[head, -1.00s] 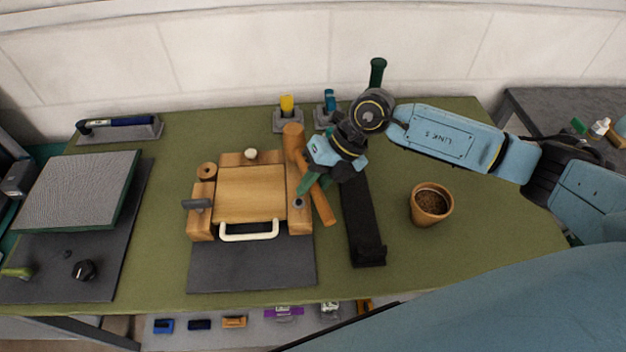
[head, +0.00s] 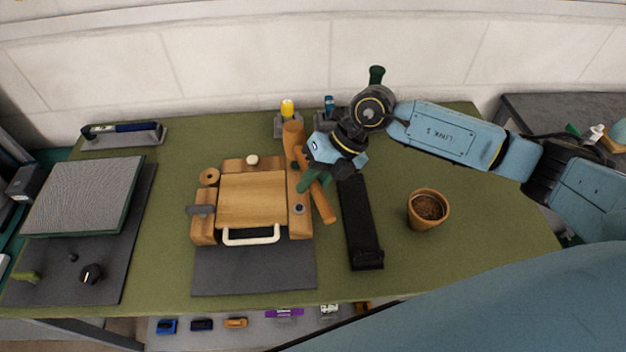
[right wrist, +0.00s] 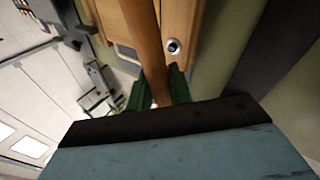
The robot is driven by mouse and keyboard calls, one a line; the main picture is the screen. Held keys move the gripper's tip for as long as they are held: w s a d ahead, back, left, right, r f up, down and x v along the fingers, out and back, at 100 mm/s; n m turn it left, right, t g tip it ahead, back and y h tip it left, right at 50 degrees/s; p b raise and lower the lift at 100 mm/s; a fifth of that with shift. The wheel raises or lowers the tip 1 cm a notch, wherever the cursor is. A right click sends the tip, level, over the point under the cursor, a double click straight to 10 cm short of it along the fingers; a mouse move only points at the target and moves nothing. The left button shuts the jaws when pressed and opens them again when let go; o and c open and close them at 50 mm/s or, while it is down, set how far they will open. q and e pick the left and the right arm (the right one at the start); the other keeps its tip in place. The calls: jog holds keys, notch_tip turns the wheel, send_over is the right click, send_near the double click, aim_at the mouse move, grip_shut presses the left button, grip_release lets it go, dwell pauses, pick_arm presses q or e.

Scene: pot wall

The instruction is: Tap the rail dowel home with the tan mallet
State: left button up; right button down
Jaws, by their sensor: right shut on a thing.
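The tan mallet (head: 294,143) is at the right of the wooden frame, its handle slanting down to the right. My right gripper (head: 313,186) is shut on the handle, which also shows between the green fingers in the right wrist view (right wrist: 146,45). The wooden frame (head: 297,226) has rails around a lighter panel (head: 252,198). A pale round knob (head: 252,160) stands on the back rail; I cannot tell whether it is the rail dowel. A metal-ringed spot (head: 298,209) is on the right rail, close below the gripper. My left gripper is not in view.
A black strip (head: 360,222) lies right of the frame, with a plant pot (head: 428,208) beyond it. Yellow (head: 287,108) and teal (head: 329,103) items stand in holders behind. A grey textured plate (head: 85,195) is at left. Green mat is clear at front right.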

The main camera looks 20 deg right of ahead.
jog(key=shift+f, duration=0.2)
dwell(0.3)
jog(key=shift+f+b, duration=1.05)
jog(key=shift+f, duration=0.4)
jog(key=shift+r+p, duration=1.3)
jog(key=shift+r, duration=0.4)
